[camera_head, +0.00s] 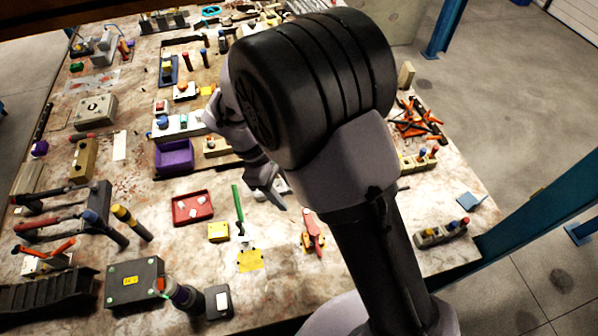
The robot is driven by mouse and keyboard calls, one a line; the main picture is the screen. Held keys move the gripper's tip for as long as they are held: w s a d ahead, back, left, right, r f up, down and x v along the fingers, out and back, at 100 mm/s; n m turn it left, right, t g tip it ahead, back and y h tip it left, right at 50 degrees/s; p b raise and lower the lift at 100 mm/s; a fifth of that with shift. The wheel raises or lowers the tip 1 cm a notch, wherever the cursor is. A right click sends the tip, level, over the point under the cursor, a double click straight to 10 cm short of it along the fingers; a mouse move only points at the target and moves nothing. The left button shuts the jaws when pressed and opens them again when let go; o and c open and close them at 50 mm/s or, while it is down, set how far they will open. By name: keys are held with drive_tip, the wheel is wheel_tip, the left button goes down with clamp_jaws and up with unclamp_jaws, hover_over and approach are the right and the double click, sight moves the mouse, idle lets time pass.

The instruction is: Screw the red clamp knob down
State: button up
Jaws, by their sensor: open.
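My gripper (270,190) is in the middle of the table, pointing down over a small pale block (283,187) that it partly hides. It is open, and I see nothing held in it. I cannot make out for sure which red part is the clamp knob. A red clamp-like tool (313,232) lies on the table to the right of and nearer than my gripper, apart from it. My own arm covers much of the table's right half and may hide other parts.
A purple bin (174,158) stands behind the tray. Fixtures with upright handles crowd the left side. Bare tabletop shows around the red tool.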

drive_tip(key=b+x, duration=0.1)
drive_tip(key=x, duration=0.5)
drive_tip(key=b+x, duration=0.1)
drive_tip(key=x, duration=0.4)
drive_tip(key=b+x, duration=0.1)
drive_tip(key=x, duration=0.5)
drive_tip(key=shift+s+d+f, duration=0.2)
drive_tip(key=shift+d, duration=0.2)
clamp_jaws()
drive_tip(key=m, duration=0.1)
drive_tip(key=m+g, duration=0.1)
drive_tip(key=m, duration=0.1)
drive_tip(key=shift+w+d+f+b, duration=0.1)
drive_tip(key=shift+w+b, duration=0.1)
drive_tip(key=shift+b, duration=0.1)
drive_tip(key=shift+m+g+y, duration=0.3)
drive_tip(key=shift+m+g, duration=0.1)
drive_tip(key=shift+m, duration=0.3)
unclamp_jaws()
